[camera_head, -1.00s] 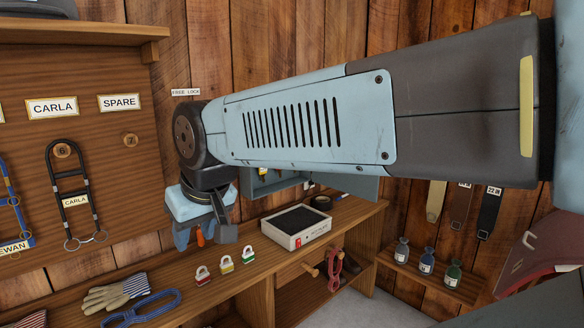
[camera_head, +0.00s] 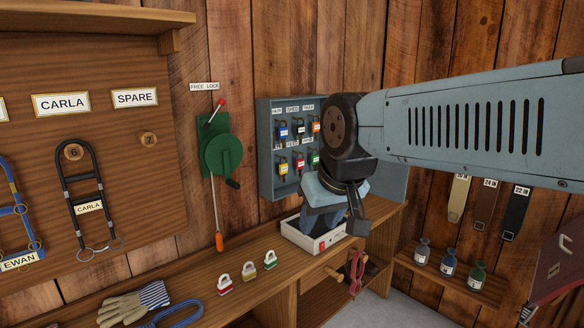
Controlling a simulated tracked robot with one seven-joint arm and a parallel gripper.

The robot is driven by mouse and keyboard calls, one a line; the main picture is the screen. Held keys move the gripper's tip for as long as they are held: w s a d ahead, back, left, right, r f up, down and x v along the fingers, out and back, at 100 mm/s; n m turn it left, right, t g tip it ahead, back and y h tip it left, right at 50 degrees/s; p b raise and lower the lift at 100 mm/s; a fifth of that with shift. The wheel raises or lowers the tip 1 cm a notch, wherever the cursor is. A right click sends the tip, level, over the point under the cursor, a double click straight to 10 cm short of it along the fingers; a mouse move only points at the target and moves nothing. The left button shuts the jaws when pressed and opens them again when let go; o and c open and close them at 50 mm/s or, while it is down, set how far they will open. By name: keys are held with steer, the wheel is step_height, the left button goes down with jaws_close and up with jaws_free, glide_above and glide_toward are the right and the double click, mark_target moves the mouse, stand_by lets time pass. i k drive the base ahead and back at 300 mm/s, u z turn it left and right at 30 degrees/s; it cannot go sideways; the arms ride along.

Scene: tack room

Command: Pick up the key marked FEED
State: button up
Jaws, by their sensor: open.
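A grey-blue key cabinet (camera_head: 266,150) hangs open on the plank wall. Two rows of keys with coloured tags hang in it under small white labels. The upper row has a blue tag (camera_head: 283,131), another blue tag (camera_head: 298,129) and an orange tag (camera_head: 316,126). The lower row has a yellow tag (camera_head: 283,167), a red tag (camera_head: 300,163) and a green tag (camera_head: 314,159). The lettering is too small to tell which is FEED. My gripper (camera_head: 338,222) is open, pointing down, in front of and right of the cabinet's lower part, apart from the keys.
A white box (camera_head: 316,243) on the bench (camera_head: 200,268) is partly hidden behind my gripper. Three small padlocks (camera_head: 248,271) stand left of it. A green crank (camera_head: 222,154) with a hanging orange-tipped rod is on the wall left of the cabinet. Gloves (camera_head: 135,302) lie at front left.

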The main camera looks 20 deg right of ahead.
mark_target(299, 163)
steer(key=z, duration=0.05)
steer(key=i, duration=1)
steer(key=u, duration=0.2)
steer(key=k, duration=0.8)
steer(key=z, duration=0.25)
steer(key=i, duration=0.8)
steer(key=u, duration=0.1)
